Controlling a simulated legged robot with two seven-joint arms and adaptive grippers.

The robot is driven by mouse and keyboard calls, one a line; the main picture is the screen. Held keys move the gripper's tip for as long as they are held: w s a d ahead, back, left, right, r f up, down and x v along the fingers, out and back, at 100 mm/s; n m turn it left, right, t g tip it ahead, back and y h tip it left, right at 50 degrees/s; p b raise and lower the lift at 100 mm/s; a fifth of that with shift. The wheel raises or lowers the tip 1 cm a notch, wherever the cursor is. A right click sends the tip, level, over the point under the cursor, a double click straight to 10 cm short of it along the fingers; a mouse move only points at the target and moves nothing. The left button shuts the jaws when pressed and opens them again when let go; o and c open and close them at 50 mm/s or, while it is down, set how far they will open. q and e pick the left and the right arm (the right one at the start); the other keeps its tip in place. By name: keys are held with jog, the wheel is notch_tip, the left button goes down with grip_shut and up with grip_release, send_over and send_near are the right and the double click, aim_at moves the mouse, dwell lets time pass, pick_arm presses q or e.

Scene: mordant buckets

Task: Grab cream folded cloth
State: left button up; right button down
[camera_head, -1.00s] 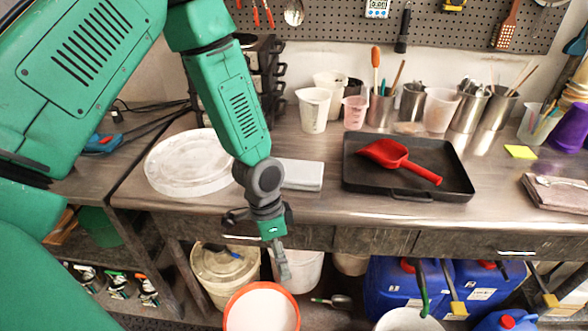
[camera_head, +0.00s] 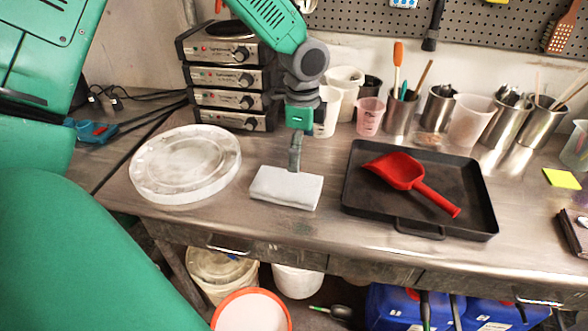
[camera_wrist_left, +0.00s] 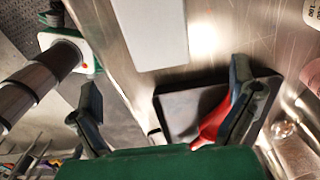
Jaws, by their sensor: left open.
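The cream folded cloth (camera_head: 286,188) looks pale, almost white, and lies flat on the metal worktop between the round white lid and the black tray. In the left wrist view the cloth (camera_wrist_left: 152,30) shows at the top, ahead of the fingers. My left gripper (camera_head: 295,155) points down just above the cloth's far edge in the head view. In the left wrist view the left gripper (camera_wrist_left: 165,80) has its fingers wide apart with nothing between them. Whether a fingertip touches the cloth cannot be told. My right gripper is not in view.
A black tray (camera_head: 360,208) with a red scoop (camera_head: 400,172) stands right of the cloth. A round white lid (camera_head: 185,162) lies to the left. Stacked hotplates (camera_head: 228,85) and several cups stand behind. The worktop's front edge (camera_head: 330,240) is near the cloth.

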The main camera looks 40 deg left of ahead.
aim_at(301, 184)
pick_arm(q)
jog(key=f, duration=0.6)
jog(key=shift+d+f, duration=0.3)
jog(key=shift+d, duration=0.05)
jog(key=shift+s+a+f, duration=0.1)
jog(key=shift+a+f, duration=0.1)
jog(key=shift+f, duration=1.15)
jog(key=shift+a+f, duration=0.2)
jog(key=shift+f, duration=1.15)
jog(key=shift+d+r, duration=0.1)
jog(key=shift+d, duration=0.1)
jog(key=c, duration=1)
